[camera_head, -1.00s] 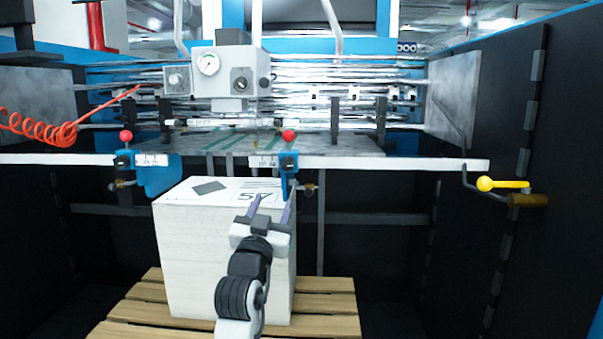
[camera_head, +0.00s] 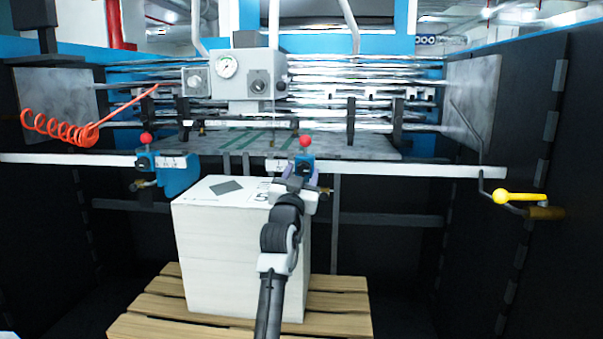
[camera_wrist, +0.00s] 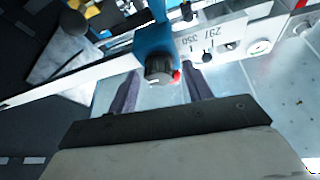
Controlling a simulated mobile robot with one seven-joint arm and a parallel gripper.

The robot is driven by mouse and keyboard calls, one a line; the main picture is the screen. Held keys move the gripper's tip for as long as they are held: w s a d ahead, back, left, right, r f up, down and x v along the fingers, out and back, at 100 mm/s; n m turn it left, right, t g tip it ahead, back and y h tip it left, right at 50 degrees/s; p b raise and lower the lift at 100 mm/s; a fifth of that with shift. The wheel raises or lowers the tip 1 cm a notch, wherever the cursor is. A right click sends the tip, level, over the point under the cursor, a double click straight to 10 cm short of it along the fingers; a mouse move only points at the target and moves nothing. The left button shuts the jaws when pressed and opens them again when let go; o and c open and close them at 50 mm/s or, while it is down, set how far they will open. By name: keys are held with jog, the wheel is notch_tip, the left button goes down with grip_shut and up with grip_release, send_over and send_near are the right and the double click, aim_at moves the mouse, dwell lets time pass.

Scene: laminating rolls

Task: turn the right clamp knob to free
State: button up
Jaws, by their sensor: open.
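The right clamp (camera_head: 304,171) is a blue block on the long white rail, with a red ball above it in the head view. It also shows in the wrist view (camera_wrist: 152,36). Its dark round knob (camera_wrist: 158,69) has a pale mark on its face and a red spot beside it. My gripper (camera_head: 298,179) is just in front of the clamp and hides its lower part. In the wrist view my gripper (camera_wrist: 164,82) is open, with one finger on each side of the knob. Gaps show beside the knob; I cannot tell any contact.
The white rail (camera_head: 420,170) carries a scale and the left clamp (camera_head: 176,174). A white paper stack (camera_head: 225,255) stands on a wooden pallet (camera_head: 345,312) below. A yellow crank handle (camera_head: 520,197) is at the right, and a red coiled hose (camera_head: 60,128) hangs at the left.

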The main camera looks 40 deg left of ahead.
jog(key=c, duration=1)
jog(key=shift+o, duration=0.2)
jog(key=shift+d+n+y+p, duration=0.1)
jog(key=shift+n+y+p, duration=0.3)
jog(key=shift+n, duration=0.1)
jog(key=n+y+p, duration=0.1)
jog(key=n, duration=0.1)
jog(key=n+g+y+p, duration=0.1)
jog(key=n, duration=0.1)
jog(key=shift+w+d+r+p, duration=0.15)
jog(key=shift+w+p, duration=0.05)
jog(key=shift+p, duration=0.15)
jog(key=n+g+y+p, duration=0.1)
jog(key=n+p, duration=0.1)
jog(key=n, duration=0.2)
jog(key=n+g+y+p, duration=0.2)
jog(key=n+p, duration=0.1)
jog(key=n, duration=0.1)
jog(key=shift+d+r, duration=0.1)
jog(key=n+g+p, duration=0.1)
jog(key=n, duration=0.2)
jog(key=n+g+y+p, duration=0.1)
jog(key=n+g+p, duration=0.1)
jog(key=n, duration=0.2)
jog(key=shift+d, duration=0.1)
jog(key=shift+n+g+p, duration=1)
jog(key=shift+n+p, duration=0.05)
jog(key=shift+n, duration=1.15)
